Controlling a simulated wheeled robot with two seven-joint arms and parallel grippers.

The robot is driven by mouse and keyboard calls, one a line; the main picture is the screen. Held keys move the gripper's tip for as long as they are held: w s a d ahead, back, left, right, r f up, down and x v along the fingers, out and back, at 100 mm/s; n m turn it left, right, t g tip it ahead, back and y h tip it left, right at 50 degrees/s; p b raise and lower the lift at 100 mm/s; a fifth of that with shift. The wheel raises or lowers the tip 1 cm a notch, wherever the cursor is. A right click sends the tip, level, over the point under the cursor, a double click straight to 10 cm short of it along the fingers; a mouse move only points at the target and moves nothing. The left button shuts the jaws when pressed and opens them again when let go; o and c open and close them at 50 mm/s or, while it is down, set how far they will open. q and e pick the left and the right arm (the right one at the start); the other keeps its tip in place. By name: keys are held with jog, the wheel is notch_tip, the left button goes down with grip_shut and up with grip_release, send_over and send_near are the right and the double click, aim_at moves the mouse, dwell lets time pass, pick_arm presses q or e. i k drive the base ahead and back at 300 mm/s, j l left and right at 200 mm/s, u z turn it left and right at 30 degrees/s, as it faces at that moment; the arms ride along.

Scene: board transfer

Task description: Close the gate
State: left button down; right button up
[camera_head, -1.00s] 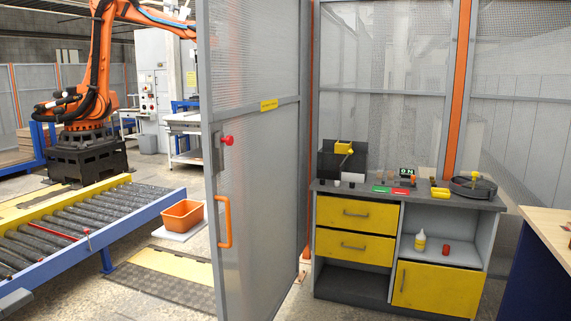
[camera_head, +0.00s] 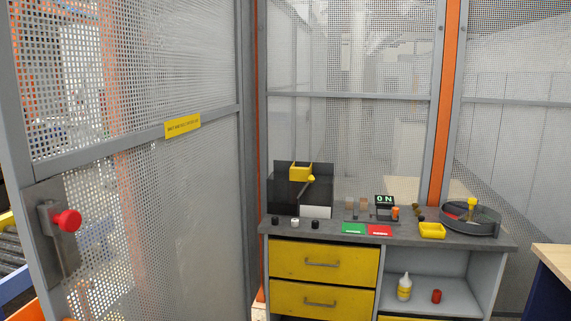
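The gate (camera_head: 150,185) is a grey-framed mesh panel that fills the left of the head view. It stands swung open toward me, its far edge near an orange post (camera_head: 262,285) beside the workbench. A yellow label (camera_head: 182,126) sits on its middle bar. A red knob (camera_head: 67,221) on a grey latch plate (camera_head: 45,228) is at its near edge. The orange handle seen earlier is mostly out of view below, with only a bit of orange at the lower left. Neither of my grippers is in view.
A grey workbench (camera_head: 400,238) with yellow drawers (camera_head: 322,262) stands at the right against the mesh fence (camera_head: 350,60). A wooden-topped table (camera_head: 556,258) is at the lower right edge. Conveyor rollers (camera_head: 10,250) show past the gate at the left.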

aim_at(23, 174)
jog(key=i+j+z, duration=0.1)
jog(key=i, duration=0.35)
jog(key=i+j+z, duration=0.15)
jog(key=i, duration=0.3)
jog(key=i+j+z, duration=0.1)
jog(key=i, duration=0.4)
jog(key=i+j+z, duration=0.1)
jog(key=i+j, duration=0.15)
jog(key=i, duration=0.15)
